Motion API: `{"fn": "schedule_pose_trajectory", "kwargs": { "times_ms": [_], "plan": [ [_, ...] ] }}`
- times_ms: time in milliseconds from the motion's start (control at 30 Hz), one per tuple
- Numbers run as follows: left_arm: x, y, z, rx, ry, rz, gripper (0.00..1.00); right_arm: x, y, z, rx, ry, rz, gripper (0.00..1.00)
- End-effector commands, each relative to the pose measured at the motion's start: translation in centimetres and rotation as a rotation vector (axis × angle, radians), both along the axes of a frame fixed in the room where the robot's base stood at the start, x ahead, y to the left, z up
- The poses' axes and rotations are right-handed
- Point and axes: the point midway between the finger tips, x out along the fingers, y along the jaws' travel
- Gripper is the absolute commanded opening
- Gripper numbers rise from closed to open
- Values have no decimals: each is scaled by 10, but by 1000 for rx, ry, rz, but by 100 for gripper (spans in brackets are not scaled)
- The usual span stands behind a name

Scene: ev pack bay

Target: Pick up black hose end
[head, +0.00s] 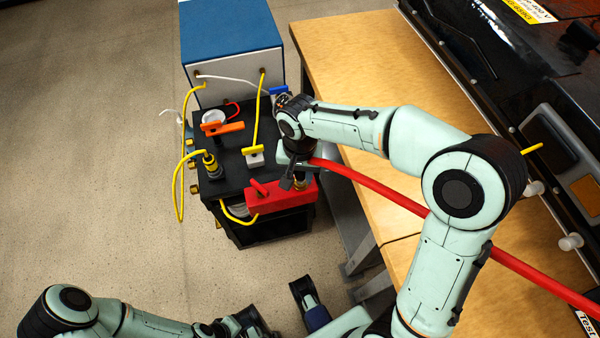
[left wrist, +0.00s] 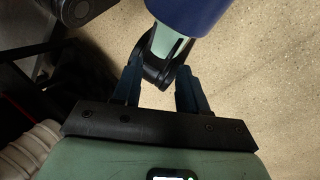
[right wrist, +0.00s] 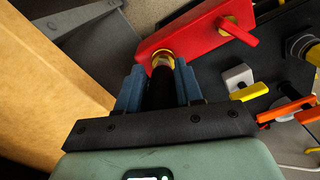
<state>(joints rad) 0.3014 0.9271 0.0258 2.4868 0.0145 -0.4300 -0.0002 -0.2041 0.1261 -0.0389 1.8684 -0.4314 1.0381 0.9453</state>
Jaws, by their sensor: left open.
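In the right wrist view my right gripper (right wrist: 160,78) has its two blue fingers on either side of a black hose end (right wrist: 161,95). The hose end meets a brass fitting (right wrist: 163,58) on a red block (right wrist: 192,38). I cannot tell whether the fingers press on it. In the head view my right gripper (head: 292,176) points down over the front right of the black cart top, by the red block (head: 282,196), and the arm hides most of the hose end. My left gripper (left wrist: 158,82) is open and empty in the left wrist view, above the floor.
The cart top (head: 232,171) carries yellow cables, an orange handle (head: 222,128) and a white-grey connector block (head: 254,155). A blue-topped box (head: 230,35) stands behind. A red hose (head: 390,195) crosses the wooden bench (head: 345,65) to the right. Floor at left is clear.

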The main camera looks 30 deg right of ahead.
Motion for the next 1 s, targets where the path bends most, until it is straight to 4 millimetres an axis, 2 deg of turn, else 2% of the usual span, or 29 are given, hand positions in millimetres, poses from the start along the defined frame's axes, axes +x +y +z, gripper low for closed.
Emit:
{"fn": "schedule_pose_trajectory", "kwargs": {
  "times_ms": [300, 467, 667, 1000],
  "plan": [
    [0, 0, 0, 0, 1, 0, 43, 1, 0, 2, 0, -3, 0, 0],
    [-1, 0, 2, 0, 3, -1, 43, 1, 0, 11, 1, -6, 0, 0],
    [-3, 0, 8, -1, 11, -3, 43, 1, 0, 39, 1, -7, 0, 0],
    [-9, 0, 23, -4, 33, -7, 43, 1, 0, 117, 1, -7, -1, 0]
  ]
}}
